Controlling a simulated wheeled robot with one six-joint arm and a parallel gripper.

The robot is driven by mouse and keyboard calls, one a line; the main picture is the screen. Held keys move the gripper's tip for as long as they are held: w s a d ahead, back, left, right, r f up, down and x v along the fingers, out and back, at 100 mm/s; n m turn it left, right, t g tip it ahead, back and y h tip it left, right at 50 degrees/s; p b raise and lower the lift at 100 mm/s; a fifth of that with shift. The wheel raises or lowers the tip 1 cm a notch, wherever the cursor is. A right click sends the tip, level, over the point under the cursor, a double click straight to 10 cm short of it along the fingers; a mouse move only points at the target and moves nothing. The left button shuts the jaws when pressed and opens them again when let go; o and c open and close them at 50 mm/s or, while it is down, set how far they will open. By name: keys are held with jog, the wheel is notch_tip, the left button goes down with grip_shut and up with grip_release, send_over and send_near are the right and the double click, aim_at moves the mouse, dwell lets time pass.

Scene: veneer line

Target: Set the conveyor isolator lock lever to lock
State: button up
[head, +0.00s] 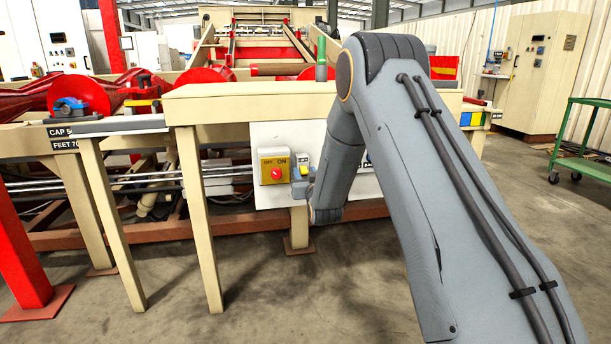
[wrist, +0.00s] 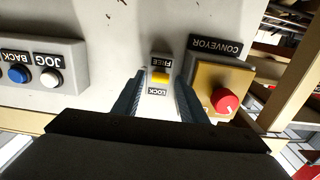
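The isolator lock lever is a small yellow handle (wrist: 160,77) on a narrow plate, between a FREE label (wrist: 162,61) and a LOCK label (wrist: 157,91). The wrist view shows the panel turned over. I cannot tell exactly which position the lever is in. My gripper (wrist: 161,85) is open, with one dark finger on each side of the lever plate. I see no clear contact with the handle. In the head view, my gripper (head: 300,185) is at the white panel, right of the yellow switch box, and my arm hides much of that area.
The yellow conveyor box (head: 273,166) with its red knob (wrist: 225,100) is close beside one finger in the wrist view. A grey box with blue BACK and white JOG buttons (wrist: 50,77) is on the other side. The white panel (head: 281,133) hangs under a cream beam (head: 250,104).

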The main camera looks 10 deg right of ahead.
jog(key=c, duration=0.7)
jog(key=shift+r, duration=0.1)
jog(key=shift+c, duration=0.2)
